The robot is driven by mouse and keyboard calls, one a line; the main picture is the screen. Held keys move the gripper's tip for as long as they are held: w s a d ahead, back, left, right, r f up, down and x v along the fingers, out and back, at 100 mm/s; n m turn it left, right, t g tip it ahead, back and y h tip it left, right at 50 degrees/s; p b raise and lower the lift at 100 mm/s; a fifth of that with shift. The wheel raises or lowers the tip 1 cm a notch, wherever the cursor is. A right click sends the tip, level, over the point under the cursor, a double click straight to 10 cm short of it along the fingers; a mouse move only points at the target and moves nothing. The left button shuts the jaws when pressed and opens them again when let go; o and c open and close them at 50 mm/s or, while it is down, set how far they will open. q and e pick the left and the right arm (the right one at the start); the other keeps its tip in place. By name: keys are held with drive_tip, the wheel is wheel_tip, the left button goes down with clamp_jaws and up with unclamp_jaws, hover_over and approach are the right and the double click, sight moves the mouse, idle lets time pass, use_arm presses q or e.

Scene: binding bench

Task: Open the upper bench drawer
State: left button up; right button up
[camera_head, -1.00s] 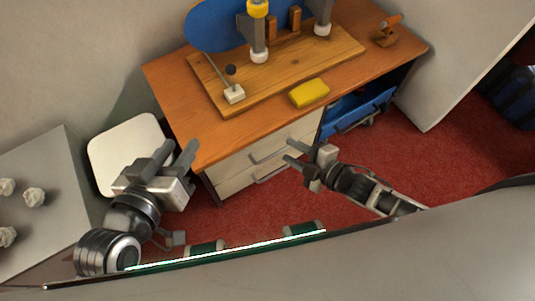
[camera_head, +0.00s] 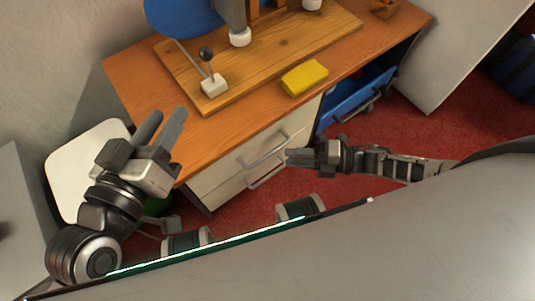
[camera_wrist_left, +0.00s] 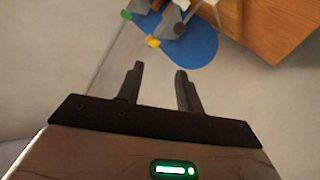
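The upper bench drawer (camera_head: 242,158) is the top cream front under the wooden bench top in the head view, and it looks shut. Its grey bar handle (camera_head: 262,152) runs slantwise across the front. My right gripper (camera_head: 290,158) is just right of the handle with its fingers pointing left at the drawer front. Its fingertips look close together from this angle; I cannot tell their gap or whether they touch the handle. My left gripper (camera_head: 168,115) is open and empty, left of the bench corner. The left wrist view shows its two fingers (camera_wrist_left: 158,82) apart with nothing between.
A lower drawer (camera_head: 218,190) sits beneath. A blue open drawer or bin (camera_head: 350,103) is to the right under the bench. A yellow block (camera_head: 304,78) and a wooden board (camera_head: 262,60) lie on the bench top. A white stool-like seat (camera_head: 75,165) stands at left.

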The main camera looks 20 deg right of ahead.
sight(268, 155)
drive_tip(key=b+x, duration=0.1)
drive_tip(key=x, duration=0.6)
drive_tip(key=shift+w+a, duration=0.15)
drive_tip(key=shift+a, duration=0.1)
clamp_jaws()
